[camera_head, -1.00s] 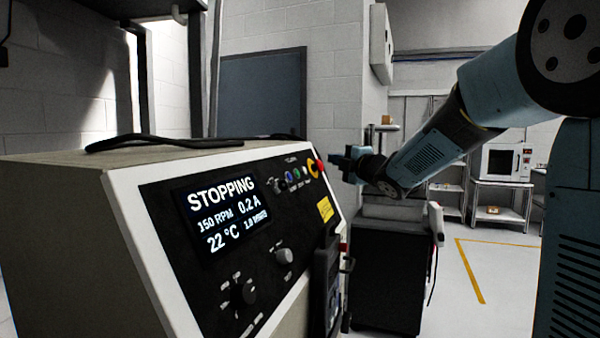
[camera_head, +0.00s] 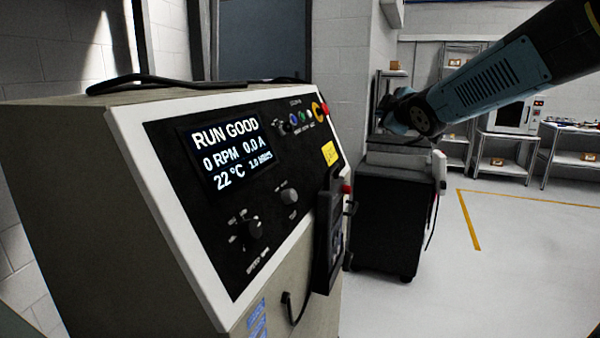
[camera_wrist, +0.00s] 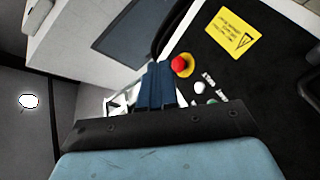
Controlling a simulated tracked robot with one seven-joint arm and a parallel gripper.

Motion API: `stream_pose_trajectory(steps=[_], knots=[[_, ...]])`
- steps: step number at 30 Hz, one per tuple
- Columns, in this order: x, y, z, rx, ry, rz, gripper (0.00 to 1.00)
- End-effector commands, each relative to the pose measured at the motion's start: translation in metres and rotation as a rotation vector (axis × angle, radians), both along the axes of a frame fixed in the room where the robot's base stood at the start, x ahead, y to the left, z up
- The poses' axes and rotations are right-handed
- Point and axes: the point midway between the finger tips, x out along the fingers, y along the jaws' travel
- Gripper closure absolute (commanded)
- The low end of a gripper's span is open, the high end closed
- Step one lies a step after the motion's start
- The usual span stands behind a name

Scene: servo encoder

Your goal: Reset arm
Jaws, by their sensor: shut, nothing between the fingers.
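My gripper (camera_wrist: 158,72) shows in the wrist view as dark blue fingers, shut and empty. They appear beside the red button (camera_wrist: 178,64) on its yellow collar; I cannot tell the distance in depth. In the head view my arm reaches in from the upper right and its wrist end is right of the test console (camera_head: 70,160), with visible space between them in the picture. The fingers are hard to make out there. The console's screen (camera_head: 225,155) reads RUN GOOD, 0 RPM, 0.0 A, 22 °C.
The sloped panel carries knobs, small buttons, a yellow label (camera_head: 330,153) and a dark handheld unit (camera_head: 328,230) at its right edge. A black cart (camera_head: 385,220) stands behind. Shelving and a bench oven (camera_head: 515,107) are at the back right. The floor at right is clear.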

Motion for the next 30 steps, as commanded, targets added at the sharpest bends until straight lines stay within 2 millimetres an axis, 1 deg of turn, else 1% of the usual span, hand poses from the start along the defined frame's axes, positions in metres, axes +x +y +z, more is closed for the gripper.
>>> stream_pose_trajectory(steps=[1, 2, 3, 5, 6, 8, 9, 11, 12, 13, 14, 15, 18, 21, 24, 27, 30], knots=[[-0.019, -0.012, -0.005, 0.06, 0.057, -0.059, 1.0], [-0.03, -0.018, -0.01, 0.099, 0.094, -0.095, 1.0], [-0.045, -0.025, -0.017, 0.149, 0.145, -0.142, 1.0], [-0.068, -0.034, -0.028, 0.224, 0.221, -0.21, 1.0], [-0.085, -0.04, -0.037, 0.275, 0.272, -0.257, 1.0], [-0.111, -0.045, -0.05, 0.351, 0.347, -0.323, 1.0], [-0.129, -0.048, -0.059, 0.4, 0.398, -0.369, 1.0], [-0.157, -0.049, -0.074, 0.472, 0.474, -0.434, 1.0], [-0.176, -0.05, -0.083, 0.52, 0.524, -0.477, 1.0], [-0.191, -0.049, -0.091, 0.554, 0.562, -0.51, 1.0], [-0.205, -0.048, -0.097, 0.588, 0.599, -0.541, 1.0], [-0.223, -0.047, -0.107, 0.63, 0.647, -0.581, 1.0], [-0.264, -0.04, -0.127, 0.715, 0.754, -0.669, 1.0], [-0.294, -0.033, -0.141, 0.777, 0.834, -0.734, 1.0], [-0.312, -0.029, -0.149, 0.81, 0.882, -0.773, 1.0], [-0.319, -0.027, -0.153, 0.823, 0.903, -0.79, 1.0], [-0.319, -0.027, -0.153, 0.823, 0.903, -0.79, 1.0]])
